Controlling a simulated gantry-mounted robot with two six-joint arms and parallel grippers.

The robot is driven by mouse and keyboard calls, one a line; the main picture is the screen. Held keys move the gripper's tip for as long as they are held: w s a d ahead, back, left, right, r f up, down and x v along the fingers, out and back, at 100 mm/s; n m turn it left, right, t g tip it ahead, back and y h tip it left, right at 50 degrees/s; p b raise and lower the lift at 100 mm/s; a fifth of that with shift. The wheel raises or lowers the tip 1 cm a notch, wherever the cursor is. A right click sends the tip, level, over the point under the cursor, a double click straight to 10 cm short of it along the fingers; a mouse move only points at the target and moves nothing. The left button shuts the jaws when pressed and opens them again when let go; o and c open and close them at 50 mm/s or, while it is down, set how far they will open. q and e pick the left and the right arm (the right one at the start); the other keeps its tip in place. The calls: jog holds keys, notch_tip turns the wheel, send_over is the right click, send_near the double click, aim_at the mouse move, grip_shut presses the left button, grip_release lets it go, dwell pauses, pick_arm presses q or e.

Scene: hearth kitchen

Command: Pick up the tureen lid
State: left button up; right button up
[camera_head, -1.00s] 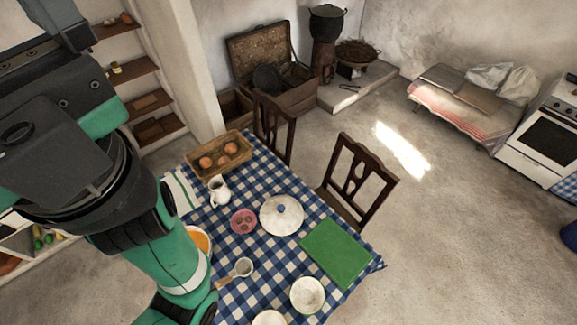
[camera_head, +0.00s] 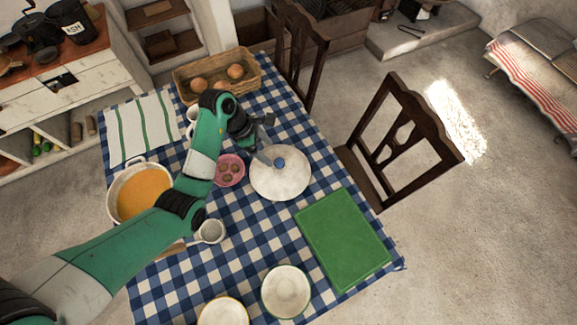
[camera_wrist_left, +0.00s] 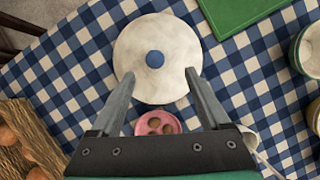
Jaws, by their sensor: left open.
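The tureen lid (camera_head: 283,182) is a round white disc with a blue knob (camera_head: 280,163), lying on the checked tablecloth. It also shows in the left wrist view (camera_wrist_left: 140,85), with its knob (camera_wrist_left: 155,59) beyond and between my fingertips. The tureen (camera_head: 117,193), a white pot of orange soup, stands at the left of the table, partly behind my left arm. My right gripper is not in view.
A pink dish (camera_head: 233,177) with small brown pieces sits beside the lid. A green board (camera_head: 345,240) lies to its right. Bowls (camera_head: 286,291), a basket of eggs (camera_head: 182,82) and a striped towel (camera_head: 140,128) are also on the table. A chair (camera_head: 400,130) stands close by.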

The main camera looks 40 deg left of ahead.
aim_at(279, 162)
pick_arm(q)
jog(key=x, duration=0.2)
jog(key=b+x, duration=0.1)
jog(key=x, duration=0.1)
jog(key=b+x, duration=0.1)
jog(key=x, duration=0.2)
jog(key=shift+s+a+f, duration=0.15)
jog(key=shift+s+a, duration=0.1)
jog(key=shift+a, duration=0.1)
jog(key=b+x, duration=0.2)
jog(key=x, duration=0.1)
jog(key=b+x, duration=0.1)
jog(key=x, duration=0.1)
jog(key=shift+w+a+f+b, duration=0.15)
jog(key=shift+a+b, duration=0.15)
jog(key=shift+a, duration=0.05)
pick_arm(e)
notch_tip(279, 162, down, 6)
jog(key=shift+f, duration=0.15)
pick_arm(q)
grip_shut()
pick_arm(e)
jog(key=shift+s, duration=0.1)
